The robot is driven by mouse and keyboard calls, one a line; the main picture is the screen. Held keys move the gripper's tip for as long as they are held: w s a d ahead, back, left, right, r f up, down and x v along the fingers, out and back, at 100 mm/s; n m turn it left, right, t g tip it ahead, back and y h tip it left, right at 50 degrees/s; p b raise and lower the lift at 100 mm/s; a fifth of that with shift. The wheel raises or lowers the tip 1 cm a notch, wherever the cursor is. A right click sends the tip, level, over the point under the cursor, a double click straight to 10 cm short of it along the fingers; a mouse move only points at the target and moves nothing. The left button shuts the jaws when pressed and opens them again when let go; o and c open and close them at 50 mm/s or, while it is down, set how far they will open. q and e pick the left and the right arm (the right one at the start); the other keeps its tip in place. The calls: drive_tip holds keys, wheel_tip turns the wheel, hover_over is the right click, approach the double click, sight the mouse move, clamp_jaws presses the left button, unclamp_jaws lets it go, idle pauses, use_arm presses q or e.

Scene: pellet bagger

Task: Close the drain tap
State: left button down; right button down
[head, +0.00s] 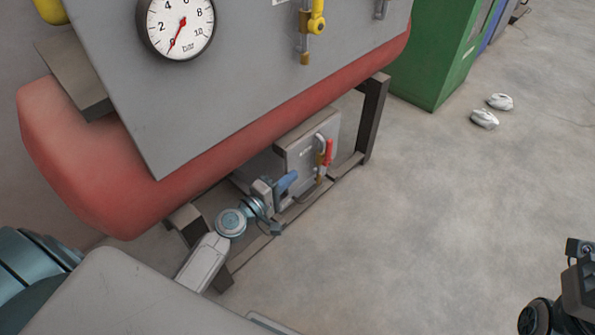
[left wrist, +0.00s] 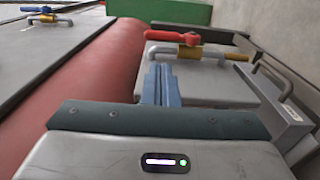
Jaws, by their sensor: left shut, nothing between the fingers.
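The drain tap has a red lever (head: 328,152) and a brass body (head: 319,158) on a grey pipe at a low panel under the red tank. In the left wrist view the red lever (left wrist: 173,37) lies roughly along the pipe, above the brass body (left wrist: 189,52). My left gripper (head: 290,179) has its blue fingers shut and empty, a short way to the left of the tap and apart from it. In the left wrist view the closed fingers (left wrist: 161,83) point toward the lever. My right gripper (head: 580,280) is partly in view at the lower right edge; its fingers cannot be made out.
The red tank (head: 240,140) and its grey panel (head: 240,85) hang above the tap, with a dial gauge (head: 177,27) and a yellow-handled valve (head: 316,23). A dark frame leg (head: 373,118) stands beyond. The floor at right is mostly clear.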

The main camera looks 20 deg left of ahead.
sight(327, 149)
use_arm(q)
drive_tip(key=x, duration=1.2)
drive_tip(key=shift+w+d, duration=0.1)
